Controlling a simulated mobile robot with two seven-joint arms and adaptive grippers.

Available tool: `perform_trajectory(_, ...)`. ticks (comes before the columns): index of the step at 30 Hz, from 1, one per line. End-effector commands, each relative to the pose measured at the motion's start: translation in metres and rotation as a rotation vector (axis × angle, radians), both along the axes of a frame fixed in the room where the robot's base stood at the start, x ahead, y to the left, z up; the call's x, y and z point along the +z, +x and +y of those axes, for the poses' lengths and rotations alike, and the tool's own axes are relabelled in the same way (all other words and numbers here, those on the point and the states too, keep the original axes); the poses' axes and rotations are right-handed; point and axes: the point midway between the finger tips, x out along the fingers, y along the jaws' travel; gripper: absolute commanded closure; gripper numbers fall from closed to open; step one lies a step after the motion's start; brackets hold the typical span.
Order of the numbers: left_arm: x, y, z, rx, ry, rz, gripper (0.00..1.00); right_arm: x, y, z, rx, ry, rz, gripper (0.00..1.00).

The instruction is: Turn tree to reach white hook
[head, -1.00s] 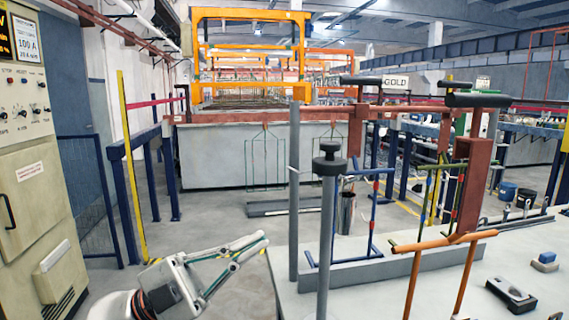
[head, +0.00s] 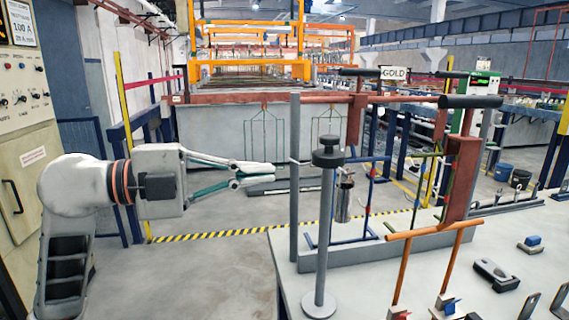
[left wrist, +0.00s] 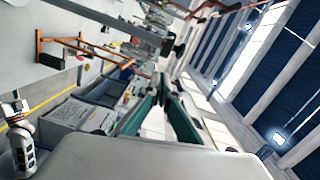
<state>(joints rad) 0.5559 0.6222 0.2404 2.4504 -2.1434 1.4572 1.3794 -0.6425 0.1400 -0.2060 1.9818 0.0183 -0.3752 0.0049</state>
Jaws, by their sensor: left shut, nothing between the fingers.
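A rack stand with a grey post (head: 294,190) and a reddish top bar (head: 400,98) stands on the table. Under the bar hang a blue frame with red marks (head: 367,195) and green-yellow rods (head: 447,190); I cannot tell which part is the tree. A small white piece (head: 296,161) sits on the grey post; I cannot tell whether it is the white hook. My left gripper (head: 277,174) is shut and empty, pointing right, and appears just left of the post. Its green-sided fingers show in the left wrist view (left wrist: 163,92). My right gripper is not in view.
A dark-capped grey pole on a round base (head: 320,303) stands in front of the rack. An orange frame (head: 432,235) stands right of it. Small dark blocks (head: 496,275) lie on the table (head: 360,290). The floor left of the table is clear.

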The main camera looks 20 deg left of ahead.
Motion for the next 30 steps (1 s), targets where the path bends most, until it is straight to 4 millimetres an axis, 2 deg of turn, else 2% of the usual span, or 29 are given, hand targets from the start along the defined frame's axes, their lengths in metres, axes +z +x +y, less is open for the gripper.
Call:
perform_trajectory(8,-0.001,0.033,-0.04,-0.003,-0.002,0.0,1.0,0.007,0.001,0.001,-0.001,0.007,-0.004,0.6)
perform_trajectory(12,-0.007,0.053,-0.027,0.0,-0.003,0.004,1.0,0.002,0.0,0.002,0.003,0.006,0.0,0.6)
perform_trajectory(16,-0.009,0.063,-0.023,0.0,-0.003,0.002,1.0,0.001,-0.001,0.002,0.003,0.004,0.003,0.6)
perform_trajectory(30,-0.009,0.066,-0.02,-0.002,-0.001,0.001,1.0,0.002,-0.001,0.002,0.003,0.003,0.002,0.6)
